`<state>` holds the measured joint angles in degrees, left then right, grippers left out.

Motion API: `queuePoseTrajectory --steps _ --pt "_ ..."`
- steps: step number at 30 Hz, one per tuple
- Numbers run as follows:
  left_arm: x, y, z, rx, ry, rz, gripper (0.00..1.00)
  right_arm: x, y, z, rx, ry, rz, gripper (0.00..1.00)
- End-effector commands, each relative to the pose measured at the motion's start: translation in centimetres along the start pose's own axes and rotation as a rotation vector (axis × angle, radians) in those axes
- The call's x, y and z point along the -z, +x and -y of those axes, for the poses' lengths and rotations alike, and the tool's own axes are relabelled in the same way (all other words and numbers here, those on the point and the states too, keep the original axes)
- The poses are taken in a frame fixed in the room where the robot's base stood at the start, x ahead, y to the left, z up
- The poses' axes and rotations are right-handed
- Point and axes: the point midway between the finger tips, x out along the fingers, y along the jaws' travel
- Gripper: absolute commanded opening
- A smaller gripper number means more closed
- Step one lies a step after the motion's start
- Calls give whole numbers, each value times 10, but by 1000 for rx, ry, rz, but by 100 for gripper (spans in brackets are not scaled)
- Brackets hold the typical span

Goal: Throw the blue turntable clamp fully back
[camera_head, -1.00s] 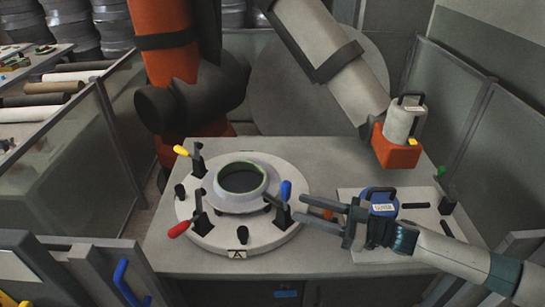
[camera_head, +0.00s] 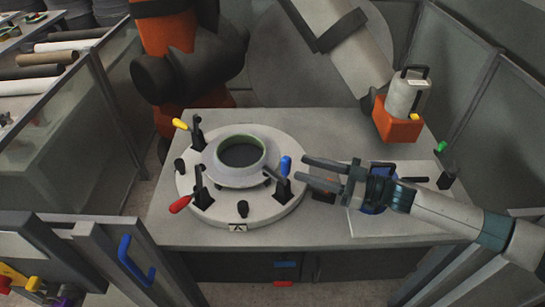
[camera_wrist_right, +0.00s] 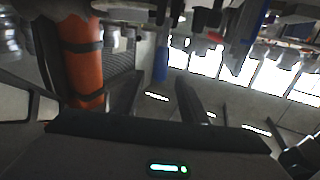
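The round white turntable (camera_head: 240,210) stands on the grey table and bears a ring-shaped mould (camera_head: 216,172). The blue clamp (camera_head: 286,166) is on the turntable's right side, its handle upright and its dark arm pointing inward at the mould. My right gripper (camera_head: 322,173) is just right of the blue handle, fingers pointing left at it, open and empty, with a gap between. In the right wrist view a blue shape (camera_wrist_right: 160,62), seemingly the handle, shows beyond and between my open fingers (camera_wrist_right: 157,98). My left gripper is not in view.
A yellow-handled clamp (camera_head: 181,125) and a red-handled clamp (camera_head: 181,204) stand on the turntable's left. An orange-and-white device (camera_head: 402,115) stands behind; a green-tipped item (camera_head: 441,147) is farther right.

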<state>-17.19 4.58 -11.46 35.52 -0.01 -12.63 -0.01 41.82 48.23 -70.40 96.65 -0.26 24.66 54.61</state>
Motion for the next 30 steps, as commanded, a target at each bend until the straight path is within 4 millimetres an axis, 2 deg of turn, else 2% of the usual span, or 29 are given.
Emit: queuePoseTrajectory --steps 12,18,24,30 --pt "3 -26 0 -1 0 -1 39 4 66 1 2 0 -2 39" --pt "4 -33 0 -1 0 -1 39 3 92 0 1 -1 -1 39" --pt "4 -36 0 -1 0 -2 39 1 104 0 1 -1 0 39" --pt "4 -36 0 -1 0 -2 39 0 106 0 0 -1 0 39"
